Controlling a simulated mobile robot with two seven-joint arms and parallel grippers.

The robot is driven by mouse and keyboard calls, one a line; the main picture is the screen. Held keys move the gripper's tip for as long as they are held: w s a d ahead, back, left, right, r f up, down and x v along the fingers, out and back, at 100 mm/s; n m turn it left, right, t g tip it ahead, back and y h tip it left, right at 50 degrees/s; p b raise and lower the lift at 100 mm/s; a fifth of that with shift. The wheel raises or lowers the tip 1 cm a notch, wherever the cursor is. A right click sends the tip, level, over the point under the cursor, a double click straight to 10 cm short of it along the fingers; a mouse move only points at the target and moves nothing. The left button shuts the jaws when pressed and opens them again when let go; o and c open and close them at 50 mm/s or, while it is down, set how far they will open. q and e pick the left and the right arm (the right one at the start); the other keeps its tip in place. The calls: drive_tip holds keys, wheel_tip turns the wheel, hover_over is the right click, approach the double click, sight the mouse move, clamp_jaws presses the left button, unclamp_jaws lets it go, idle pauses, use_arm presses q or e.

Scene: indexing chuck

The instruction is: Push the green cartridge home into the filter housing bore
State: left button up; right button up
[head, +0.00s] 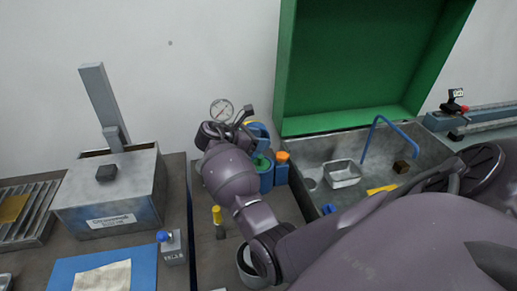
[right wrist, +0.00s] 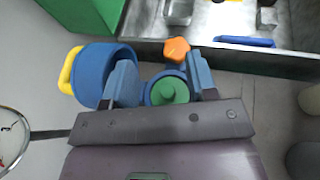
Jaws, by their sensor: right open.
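The green cartridge (right wrist: 167,92) is a round green piece seen from above in the right wrist view, sitting inside the blue ring of the filter housing (right wrist: 151,94). In the head view the green cartridge (head: 262,161) shows partly beside my right arm, at the top of the blue housing (head: 266,181). My right gripper (right wrist: 160,72) is open, with one blue-grey finger on each side of the housing top. I cannot tell whether the fingers touch it. How deep the cartridge sits is unclear. My left gripper is not in view.
An orange knob (right wrist: 176,49) stands close beside the housing. A blue ring-shaped part with a yellow handle (right wrist: 68,72) is close to one finger. A pressure gauge (head: 221,110) stands behind my arm. A grey tray (head: 320,150) lies to the right.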

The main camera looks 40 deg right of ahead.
wheel_tip(320, 180, up, 2)
drive_tip(key=shift+r, duration=0.1)
idle(0.8)
